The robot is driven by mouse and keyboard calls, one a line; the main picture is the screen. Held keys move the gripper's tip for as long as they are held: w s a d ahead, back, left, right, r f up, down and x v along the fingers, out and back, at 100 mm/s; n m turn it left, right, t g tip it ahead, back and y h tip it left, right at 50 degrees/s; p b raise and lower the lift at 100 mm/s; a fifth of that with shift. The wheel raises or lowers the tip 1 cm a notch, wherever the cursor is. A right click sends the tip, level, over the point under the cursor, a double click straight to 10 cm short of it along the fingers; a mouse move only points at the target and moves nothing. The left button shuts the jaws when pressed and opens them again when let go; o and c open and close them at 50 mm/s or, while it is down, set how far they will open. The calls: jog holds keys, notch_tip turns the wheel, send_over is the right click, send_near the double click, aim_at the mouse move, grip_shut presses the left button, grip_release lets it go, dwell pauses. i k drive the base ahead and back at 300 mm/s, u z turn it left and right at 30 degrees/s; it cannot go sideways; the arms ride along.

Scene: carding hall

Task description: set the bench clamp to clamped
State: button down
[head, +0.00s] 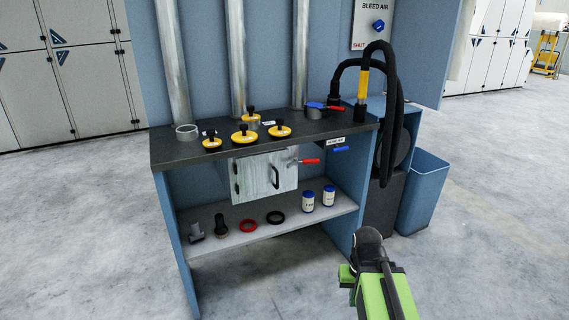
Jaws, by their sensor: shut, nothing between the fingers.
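A small toggle clamp with a red handle (306,161) sits at the right edge of the grey door under the bench top. Its handle sticks out to the right, roughly level. I cannot tell for sure which one is the bench clamp, though the red-handled one looks like a toggle clamp. My gripper (369,240), at the end of my green arm, is low at the right, in front of the bench's right side. It is shut and empty, apart from both levers.
The dark bench top (185,150) carries several yellow-and-black knobbed discs. The shelf (245,238) below holds two jars, rings and fittings. The floor in front is clear.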

aim_at(295, 161)
jog(key=z, duration=0.95)
jog(key=k, duration=0.15)
jog(key=u, duration=2.2)
jog(key=i, duration=0.55)
jog(key=u, duration=0.1)
